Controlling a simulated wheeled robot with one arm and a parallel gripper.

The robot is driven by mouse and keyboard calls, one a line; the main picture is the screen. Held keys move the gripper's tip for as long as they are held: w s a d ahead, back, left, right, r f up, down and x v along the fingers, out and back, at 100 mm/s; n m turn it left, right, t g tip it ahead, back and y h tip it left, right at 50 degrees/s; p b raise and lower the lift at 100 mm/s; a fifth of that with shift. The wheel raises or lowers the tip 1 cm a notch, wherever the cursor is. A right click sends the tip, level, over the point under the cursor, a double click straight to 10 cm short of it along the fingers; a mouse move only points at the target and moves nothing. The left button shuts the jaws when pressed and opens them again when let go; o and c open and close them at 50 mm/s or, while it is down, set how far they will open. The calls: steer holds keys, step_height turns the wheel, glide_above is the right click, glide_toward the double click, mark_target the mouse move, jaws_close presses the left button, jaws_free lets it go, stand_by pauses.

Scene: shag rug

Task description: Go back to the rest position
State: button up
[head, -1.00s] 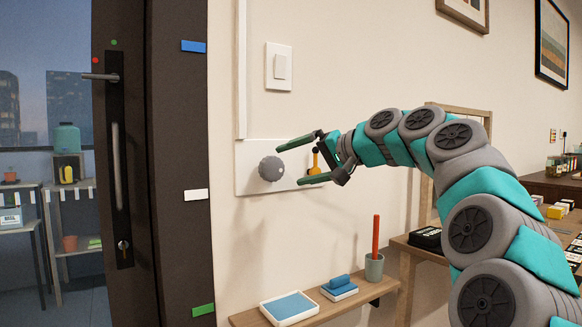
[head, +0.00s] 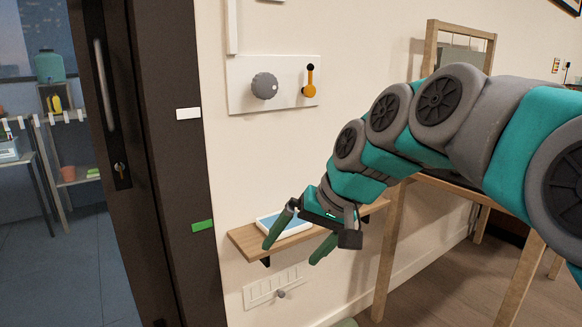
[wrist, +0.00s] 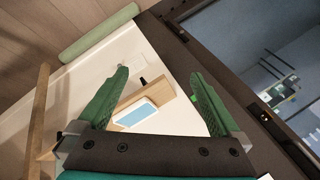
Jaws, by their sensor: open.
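My gripper (head: 297,246) is open and empty. In the head view it points down and to the left, in front of a small wooden wall shelf (head: 250,243). In the wrist view my gripper (wrist: 160,95) shows its two green fingers spread wide, with the shelf (wrist: 186,106) between them in the background. A white tray with a blue face (head: 268,222) lies on the shelf, partly hidden behind my gripper; it also shows in the wrist view (wrist: 137,111). My arm comes in from the right.
A white wall panel holds a grey knob (head: 264,86) and an orange lever (head: 310,82). A dark door (head: 160,140) stands at the left. A white switch plate (head: 262,292) is below the shelf. A wooden table (head: 395,235) stands behind my arm.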

steer(key=s+d+f+g+h, duration=0.2)
steer(key=s+d+f, duration=0.5)
steer(key=s+f, duration=0.3)
steer(key=s+d+f+g+h, duration=0.2)
steer(key=s+d+f, duration=0.5)
steer(key=s, duration=0.8)
step_height(320, 180, down, 3)
steer(key=shift+s+r+m+g+h, duration=0.1)
steer(key=shift+s+m+g+h, duration=0.25)
steer(key=shift+h, duration=0.35)
